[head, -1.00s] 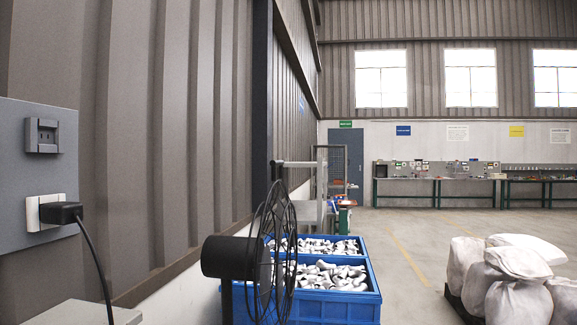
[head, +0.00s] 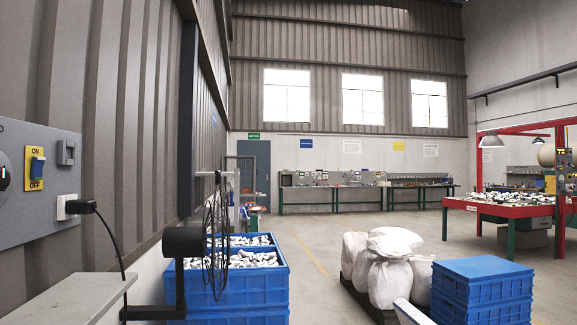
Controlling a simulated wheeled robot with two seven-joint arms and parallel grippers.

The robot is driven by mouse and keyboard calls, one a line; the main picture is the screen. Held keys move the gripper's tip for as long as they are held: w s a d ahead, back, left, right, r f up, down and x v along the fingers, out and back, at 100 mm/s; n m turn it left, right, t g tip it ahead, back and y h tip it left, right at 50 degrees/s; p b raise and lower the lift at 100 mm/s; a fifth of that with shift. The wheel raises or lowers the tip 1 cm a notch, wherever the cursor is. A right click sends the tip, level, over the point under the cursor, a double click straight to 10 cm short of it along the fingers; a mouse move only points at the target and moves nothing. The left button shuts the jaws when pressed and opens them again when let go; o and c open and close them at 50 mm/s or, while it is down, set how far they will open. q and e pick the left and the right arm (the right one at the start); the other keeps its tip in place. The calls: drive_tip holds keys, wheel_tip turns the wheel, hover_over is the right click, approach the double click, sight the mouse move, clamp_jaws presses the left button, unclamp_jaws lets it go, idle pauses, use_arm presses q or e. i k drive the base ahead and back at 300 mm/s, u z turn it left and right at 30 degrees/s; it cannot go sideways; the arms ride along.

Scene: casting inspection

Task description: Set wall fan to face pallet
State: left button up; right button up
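The wall fan (head: 184,241) stands at the lower left in the head view. It has a black motor housing and a thin wire cage (head: 214,238), seen nearly edge-on, with the cage on the right side of the housing. It sits on a black post and bracket. The pallet (head: 360,297) is on the floor right of centre, dark and mostly hidden under white sacks (head: 390,262). Neither of my grippers shows in the head view.
A wall panel (head: 35,205) at left carries an ON/OFF switch (head: 36,168) and a plugged-in black cord (head: 107,240). Blue crates of castings (head: 240,296) stand behind the fan. Stacked blue crates (head: 482,290) are at right. Open floor lies beyond the sacks.

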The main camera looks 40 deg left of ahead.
sight(179, 243)
drive_tip(key=u, duration=0.3)
drive_tip(key=i, duration=2.05)
drive_tip(key=u, duration=1.85)
drive_tip(key=i, duration=1.2)
drive_tip(key=u, duration=1.2)
